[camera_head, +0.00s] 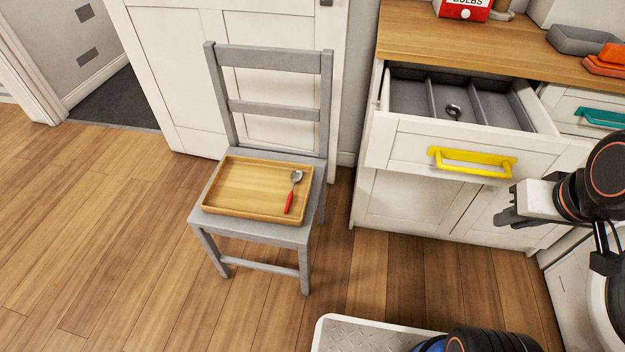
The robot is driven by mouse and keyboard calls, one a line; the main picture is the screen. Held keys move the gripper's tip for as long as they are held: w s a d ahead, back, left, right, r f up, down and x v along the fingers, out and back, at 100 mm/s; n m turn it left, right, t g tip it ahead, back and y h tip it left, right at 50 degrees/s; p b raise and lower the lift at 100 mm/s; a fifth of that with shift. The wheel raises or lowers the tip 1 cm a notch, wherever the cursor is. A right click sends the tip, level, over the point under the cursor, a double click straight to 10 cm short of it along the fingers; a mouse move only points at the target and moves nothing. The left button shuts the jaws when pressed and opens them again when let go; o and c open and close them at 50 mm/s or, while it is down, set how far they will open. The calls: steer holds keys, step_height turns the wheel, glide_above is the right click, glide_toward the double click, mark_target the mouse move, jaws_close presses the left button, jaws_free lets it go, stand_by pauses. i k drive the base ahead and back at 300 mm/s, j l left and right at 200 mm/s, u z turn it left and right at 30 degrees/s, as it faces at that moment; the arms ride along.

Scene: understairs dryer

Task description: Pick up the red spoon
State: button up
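A spoon with a red handle (289,202) and a metal bowl lies in a shallow wooden tray (236,189), towards its right side. The tray rests on the seat of a grey chair (269,232). The red handle points to the front and the metal bowl to the back. My gripper (503,217) is at the right, in front of the cabinet and well apart from the spoon. Its dark fingers are seen from the side, so I cannot tell whether they are open or shut. I see nothing held in it.
An open drawer (486,142) with a yellow handle juts from the white cabinet and holds a metal utensil (453,111). The wooden counter (480,46) carries a red box (463,9), a grey tray (577,40) and orange items (605,66). The wooden floor left of the chair is clear.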

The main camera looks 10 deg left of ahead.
mark_target(296, 174)
steer(key=k+j+u, duration=0.1)
steer(key=j+u, duration=0.15)
steer(key=u, duration=0.15)
steer(key=k+j+u, duration=0.1)
steer(key=j+u, duration=0.5)
steer(key=u, duration=0.15)
